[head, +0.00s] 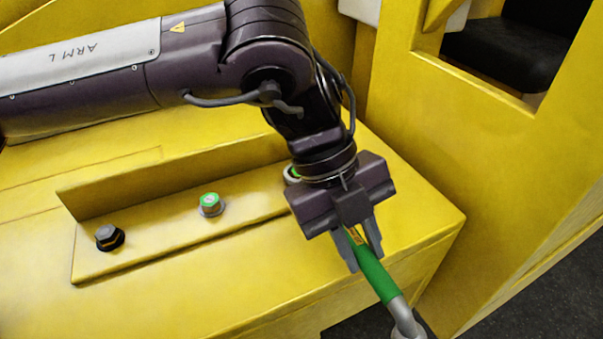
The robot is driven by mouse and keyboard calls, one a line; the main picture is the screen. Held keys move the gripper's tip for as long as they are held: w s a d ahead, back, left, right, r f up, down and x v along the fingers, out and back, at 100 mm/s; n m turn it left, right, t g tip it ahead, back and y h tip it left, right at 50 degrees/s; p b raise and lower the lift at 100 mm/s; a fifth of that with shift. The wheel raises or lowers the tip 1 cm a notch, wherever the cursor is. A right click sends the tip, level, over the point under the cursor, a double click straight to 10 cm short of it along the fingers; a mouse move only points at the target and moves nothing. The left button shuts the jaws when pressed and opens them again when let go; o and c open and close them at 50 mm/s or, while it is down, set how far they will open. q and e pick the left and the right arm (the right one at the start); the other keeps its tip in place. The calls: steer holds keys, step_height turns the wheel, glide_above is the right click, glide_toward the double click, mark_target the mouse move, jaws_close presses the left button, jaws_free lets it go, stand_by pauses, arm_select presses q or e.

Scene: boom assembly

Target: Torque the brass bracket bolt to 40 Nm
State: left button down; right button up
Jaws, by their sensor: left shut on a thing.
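My left gripper (362,258) points down and is shut on the green grip of a wrench-like tool (373,270). The tool's grey metal part (402,316) runs down to the lower right, and its end is cut off by the frame. A yellow bracket (150,252) on the yellow structure carries a row of bolts. A green-capped bolt (210,204) is in the middle. Another green-topped bolt (291,174) is mostly hidden behind my left wrist. The tool is apart from the bolts. My right gripper is out of view.
The bracket's raised back plate (130,190) stands behind the bolts. A yellow wall with a window opening (470,150) rises at the right. The yellow deck ends at a front edge, with dark floor (560,290) beyond it at the lower right.

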arm_select(q)
steer(key=shift+s+a+r, duration=0.1)
steer(key=shift+a, duration=0.05)
stand_by(0.3)
steer(key=shift+s+a+m+p, duration=0.15)
steer(key=shift+a+m+p, duration=0.25)
steer(key=shift+a, duration=0.35)
steer(key=shift+d, duration=0.1)
steer(key=shift+w+d+n+b, duration=0.25)
steer(key=shift+d+n+b, duration=0.15)
steer(key=shift+d, duration=0.4)
steer(key=shift+r, duration=0.15)
steer(key=shift+r+p, duration=1.8)
steer(key=shift+r, duration=0.3)
